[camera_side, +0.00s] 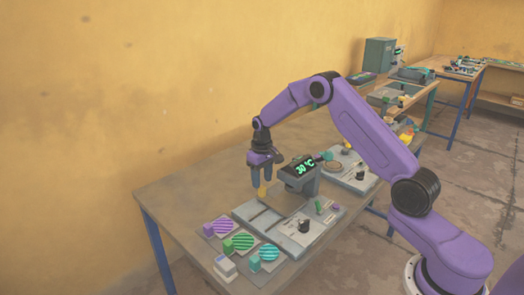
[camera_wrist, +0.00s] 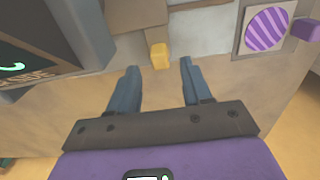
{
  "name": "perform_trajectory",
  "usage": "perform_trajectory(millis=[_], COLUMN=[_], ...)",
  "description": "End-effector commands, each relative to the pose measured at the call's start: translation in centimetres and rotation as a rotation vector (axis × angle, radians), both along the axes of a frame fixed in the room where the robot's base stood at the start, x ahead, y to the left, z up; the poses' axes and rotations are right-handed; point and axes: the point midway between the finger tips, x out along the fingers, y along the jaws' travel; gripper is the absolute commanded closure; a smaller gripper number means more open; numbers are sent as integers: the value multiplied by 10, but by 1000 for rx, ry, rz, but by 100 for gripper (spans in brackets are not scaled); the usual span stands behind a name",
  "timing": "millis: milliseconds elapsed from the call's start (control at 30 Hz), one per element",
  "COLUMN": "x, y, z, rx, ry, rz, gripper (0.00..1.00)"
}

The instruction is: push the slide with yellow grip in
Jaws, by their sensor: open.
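The yellow grip (camera_side: 262,191) stands at the far edge of the grey press base, just below my gripper (camera_side: 263,176). In the wrist view the yellow grip (camera_wrist: 159,56) is a small block at the end of a flat brown slide (camera_wrist: 140,17). My gripper (camera_wrist: 159,68) is open, its two fingers pointing down, one on either side of the grip's line. The grip appears just beyond the fingertips, with nothing held. Whether a finger touches it I cannot tell.
Striped discs on plates, one purple (camera_side: 217,228), with coloured blocks, lie at the table's near left. The table behind the grip is bare.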

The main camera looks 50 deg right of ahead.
Motion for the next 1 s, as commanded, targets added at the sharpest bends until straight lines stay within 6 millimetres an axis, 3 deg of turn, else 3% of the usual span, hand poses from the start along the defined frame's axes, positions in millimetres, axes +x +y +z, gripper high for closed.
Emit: perform_trajectory(millis=[300,500,700,1000], x=[1,1,0,0], y=[0,0,0,0], z=[71,106,125,128], rx=[0,0,0,0], ry=[-6,-4,-2,-1], rz=[1,0,-1,-1], gripper=[51,51,51,51])
